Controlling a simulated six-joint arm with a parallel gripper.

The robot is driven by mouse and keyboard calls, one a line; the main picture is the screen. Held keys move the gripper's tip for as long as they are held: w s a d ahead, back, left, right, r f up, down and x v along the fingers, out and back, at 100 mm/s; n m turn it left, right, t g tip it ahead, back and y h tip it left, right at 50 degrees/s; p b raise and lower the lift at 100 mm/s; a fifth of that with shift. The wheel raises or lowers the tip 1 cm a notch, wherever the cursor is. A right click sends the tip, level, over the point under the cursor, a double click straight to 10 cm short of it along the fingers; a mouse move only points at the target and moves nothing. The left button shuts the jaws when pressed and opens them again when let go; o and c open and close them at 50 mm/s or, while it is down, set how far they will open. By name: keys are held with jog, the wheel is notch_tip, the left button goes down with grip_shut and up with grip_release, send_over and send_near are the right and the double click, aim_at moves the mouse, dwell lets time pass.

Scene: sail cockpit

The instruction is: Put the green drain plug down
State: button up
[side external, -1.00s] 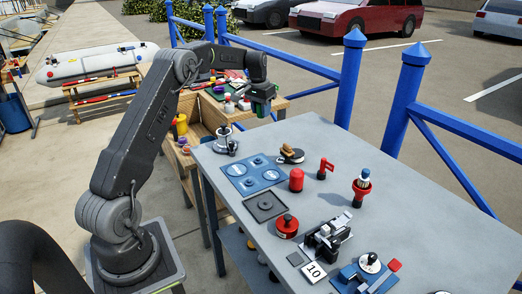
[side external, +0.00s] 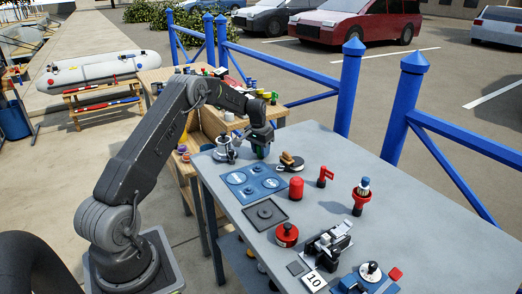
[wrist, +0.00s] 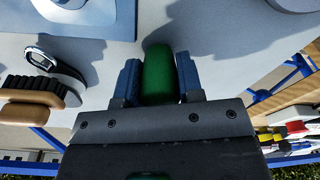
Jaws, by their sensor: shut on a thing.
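My gripper (side external: 260,152) is over the far left end of the grey table in the side view. It is shut on the green drain plug (wrist: 159,75); the plug sits between the two blue finger pads in the wrist view. In the side view the plug is a small green piece low at my gripper, close to the tabletop. I cannot tell whether it touches the surface. It is between the silver winch-like fitting (side external: 225,149) and the wooden-handled brush (side external: 290,160).
A blue board with round discs (side external: 252,184) lies just nearer on the grey table (side external: 330,205). A red cylinder (side external: 296,188) and a red flag-shaped part (side external: 322,176) stand to the right. A wooden bench with small items is behind the table. A dark square tray (side external: 265,213) lies nearer.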

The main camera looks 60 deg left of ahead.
jog(key=shift+f, duration=0.15)
jog(key=o, duration=0.9)
jog(key=r, duration=0.4)
jog(key=s+r, duration=0.1)
jog(key=r, duration=0.7)
jog(key=shift+s+d, duration=0.15)
jog(key=shift+d, duration=0.05)
jog(key=s+d+r+m+t, duration=0.1)
jog(key=s+d+r, duration=0.5)
jog(key=d, duration=0.4)
jog(key=s+d+r+m+t, duration=0.1)
jog(key=s+d+r, duration=0.2)
jog(key=d+r, duration=0.65)
jog(key=s+d+f+m+t, duration=0.1)
jog(key=s+d, duration=0.6)
jog(key=s, duration=0.3)
jog(key=s+d+f+m+t, duration=0.1)
jog(key=s+d+f, duration=0.1)
jog(key=s+d, duration=0.5)
jog(key=s, duration=0.3)
jog(key=shift+s+d+f, duration=0.25)
jog(key=shift+s, duration=0.05)
